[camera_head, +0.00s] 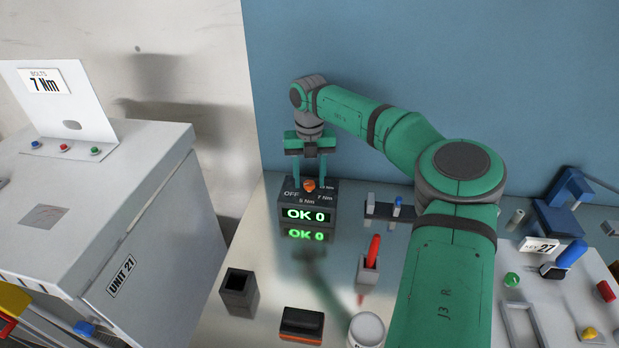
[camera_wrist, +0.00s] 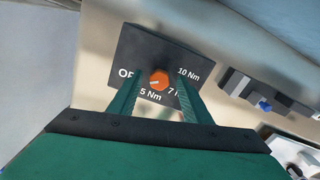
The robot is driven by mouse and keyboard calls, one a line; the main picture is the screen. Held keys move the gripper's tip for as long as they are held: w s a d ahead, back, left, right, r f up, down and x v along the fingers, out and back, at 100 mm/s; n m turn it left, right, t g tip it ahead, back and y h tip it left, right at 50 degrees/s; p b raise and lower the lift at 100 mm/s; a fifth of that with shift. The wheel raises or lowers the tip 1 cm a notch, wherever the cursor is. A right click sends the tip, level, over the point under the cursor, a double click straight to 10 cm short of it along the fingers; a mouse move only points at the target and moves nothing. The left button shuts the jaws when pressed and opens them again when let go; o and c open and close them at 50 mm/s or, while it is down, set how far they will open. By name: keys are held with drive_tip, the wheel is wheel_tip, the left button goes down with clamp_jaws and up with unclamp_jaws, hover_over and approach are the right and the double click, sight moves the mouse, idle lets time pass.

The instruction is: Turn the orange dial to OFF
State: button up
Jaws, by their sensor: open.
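The orange dial (camera_head: 309,185) sits on top of a dark box (camera_head: 291,232) with labels OFF, 5 Nm, 7 Nm and 10 Nm around it. In the wrist view the dial (camera_wrist: 159,80) shows a pale mark on its left side, toward the OFF label; its exact setting is too small to tell. My gripper (camera_head: 310,183) points down over the box, its green fingers apart. In the wrist view the fingertips (camera_wrist: 159,86) stand on either side of the dial with gaps visible. The left finger partly covers the OFF label. The box display reads "OK 0".
A red-handled tool (camera_head: 373,252) stands in a holder right of the box. A dark open container (camera_head: 239,287), an orange-and-black block (camera_head: 302,323) and a white cup (camera_head: 367,330) are in front. A grey cabinet (camera_head: 150,235) stands at left, a blue wall (camera_head: 430,60) behind.

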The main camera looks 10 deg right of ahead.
sight(309, 183)
wheel_tip(309, 183, up, 11)
drive_tip(key=shift+f, duration=0.15)
idle(0.5)
